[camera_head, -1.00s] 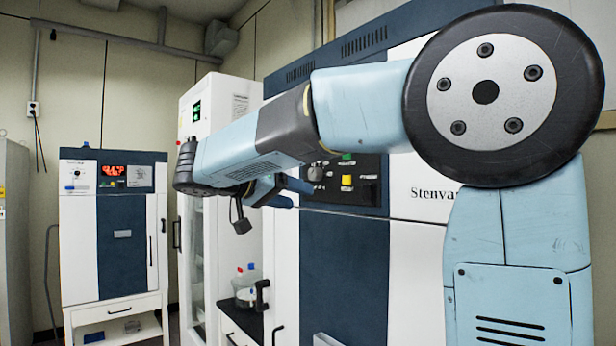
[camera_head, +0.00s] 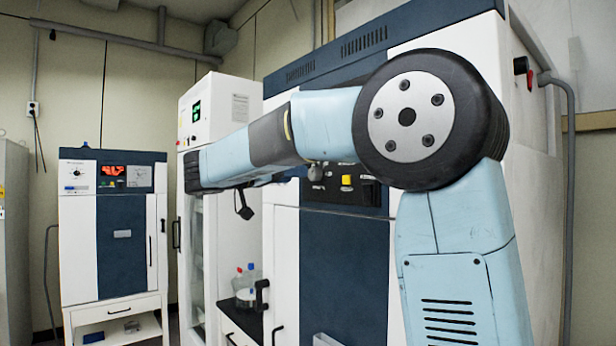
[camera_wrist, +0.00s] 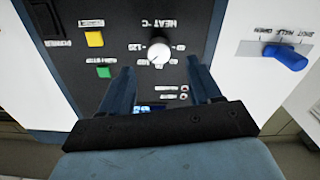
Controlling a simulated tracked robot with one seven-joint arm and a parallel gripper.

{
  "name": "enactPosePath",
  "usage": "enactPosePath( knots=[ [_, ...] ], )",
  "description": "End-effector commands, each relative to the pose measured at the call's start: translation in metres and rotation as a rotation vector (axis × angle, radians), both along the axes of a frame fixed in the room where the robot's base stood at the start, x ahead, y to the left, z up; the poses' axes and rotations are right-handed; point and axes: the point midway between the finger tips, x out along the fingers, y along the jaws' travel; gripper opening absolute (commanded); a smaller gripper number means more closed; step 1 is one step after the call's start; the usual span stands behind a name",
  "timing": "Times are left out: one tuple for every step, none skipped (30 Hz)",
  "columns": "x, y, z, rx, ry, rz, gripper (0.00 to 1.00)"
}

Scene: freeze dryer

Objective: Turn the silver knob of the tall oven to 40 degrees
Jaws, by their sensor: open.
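The tall oven (camera_head: 345,265) stands at centre right in the head view. Its silver knob (camera_head: 316,172) shows on the dark panel just under my arm. In the wrist view the panel appears upside down, with the knob (camera_wrist: 159,51) below the "HEAT" label and a ring of numbers around it. The knob's exact setting is too small to read. My gripper (camera_wrist: 160,66) is open and empty, one finger to each side of the knob's line in the picture. The fingertips appear short of the knob, apart from it. My gripper's fingers are hidden behind my arm in the head view.
A yellow button (camera_wrist: 94,39) and a green button (camera_wrist: 103,72) sit left of the knob in the wrist view. A blue lever (camera_wrist: 286,57) sticks out at the right. A smaller oven (camera_head: 120,235) and a white cabinet (camera_head: 210,108) stand left in the head view.

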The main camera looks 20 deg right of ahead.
Motion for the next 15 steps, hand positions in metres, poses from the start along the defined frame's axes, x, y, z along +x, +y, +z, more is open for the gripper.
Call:
enactPosePath(
  knots=[
    [0.003, -0.01, 0.0, 0.0, 0.0, -0.003, 0.63],
    [0.005, -0.014, 0.0, 0.0, 0.001, -0.003, 0.63],
    [0.008, -0.02, 0.0, 0.0, 0.001, -0.003, 0.63],
    [0.01, -0.025, 0.0, 0.0, 0.001, -0.003, 0.63],
    [0.011, -0.029, 0.0, 0.0, 0.001, -0.003, 0.63],
    [0.013, -0.033, -0.001, 0.0, 0.001, -0.001, 0.63],
    [0.015, -0.036, -0.001, 0.0, 0.001, -0.001, 0.63],
    [0.016, -0.04, -0.001, 0.0, 0.001, -0.001, 0.63],
    [0.018, -0.043, -0.001, 0.0, 0.001, -0.001, 0.63],
    [0.019, -0.046, -0.001, 0.0, 0.001, -0.001, 0.63],
    [0.02, -0.048, -0.001, 0.001, 0.001, 0.0, 0.63],
    [0.021, -0.05, -0.001, 0.001, 0.001, 0.0, 0.63],
    [0.021, -0.051, -0.001, 0.001, 0.001, 0.0, 0.63],
    [0.022, -0.052, -0.001, 0.001, 0.001, 0.0, 0.63],
    [0.022, -0.053, -0.001, 0.0, 0.002, 0.0, 0.63]
  ],
)
